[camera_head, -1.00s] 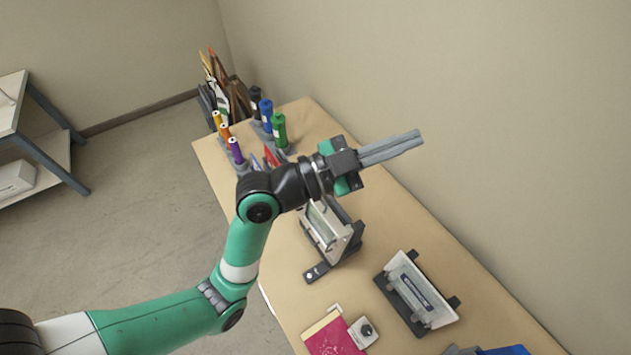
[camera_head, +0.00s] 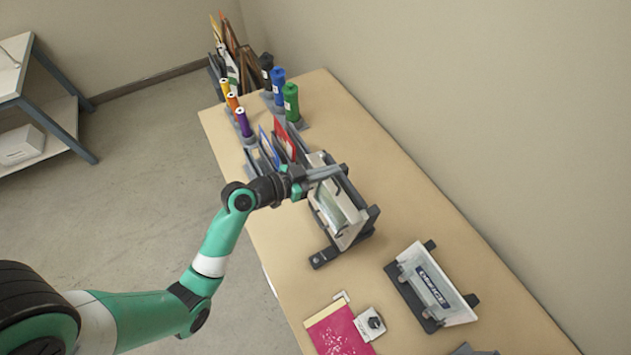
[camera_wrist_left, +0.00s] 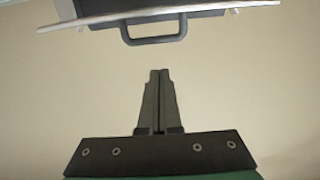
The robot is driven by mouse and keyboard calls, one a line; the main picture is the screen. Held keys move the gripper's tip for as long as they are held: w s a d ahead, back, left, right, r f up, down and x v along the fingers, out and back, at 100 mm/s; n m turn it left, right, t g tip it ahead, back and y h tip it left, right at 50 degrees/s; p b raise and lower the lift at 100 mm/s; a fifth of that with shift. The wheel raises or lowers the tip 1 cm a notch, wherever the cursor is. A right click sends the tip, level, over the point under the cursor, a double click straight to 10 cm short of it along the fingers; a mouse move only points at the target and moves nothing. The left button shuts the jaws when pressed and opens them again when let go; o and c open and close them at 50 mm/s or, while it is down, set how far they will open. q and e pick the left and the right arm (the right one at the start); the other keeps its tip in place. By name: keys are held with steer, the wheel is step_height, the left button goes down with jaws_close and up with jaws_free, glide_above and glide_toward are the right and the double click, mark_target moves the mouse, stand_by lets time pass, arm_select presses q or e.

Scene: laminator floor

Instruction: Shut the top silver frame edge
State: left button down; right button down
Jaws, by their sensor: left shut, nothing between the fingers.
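The silver frame (camera_head: 340,206) stands on the wooden bench in a dark stand, its panel tilted. My left gripper (camera_head: 338,171) is at the far upper end of it, fingers together and nothing between them. The head view does not show whether the fingers touch it. In the left wrist view, the closed fingertips (camera_wrist_left: 160,75) point at a dark looped handle (camera_wrist_left: 154,34) below a thin silver edge (camera_wrist_left: 160,15), with a gap between in the picture. My right gripper is not in view.
A second device with a white tilted panel (camera_head: 437,290) stands on the bench (camera_head: 400,215) at the near right. A magenta booklet (camera_head: 340,331) lies at the front. Several coloured bottles, such as the green one (camera_head: 291,103), stand at the far end. The bench between the two devices is clear.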

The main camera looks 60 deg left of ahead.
mark_target(330, 185)
arm_select(q)
steer(key=shift+w+d+f+p, duration=0.1)
steer(key=shift+w+f+p, duration=0.1)
steer(key=shift+w+f, duration=0.3)
steer(key=shift+w+f+p, duration=0.15)
steer(key=shift+w+f, duration=0.05)
steer(key=shift+f, duration=0.5)
steer(key=shift+s+f, duration=0.35)
steer(key=shift+s, duration=0.1)
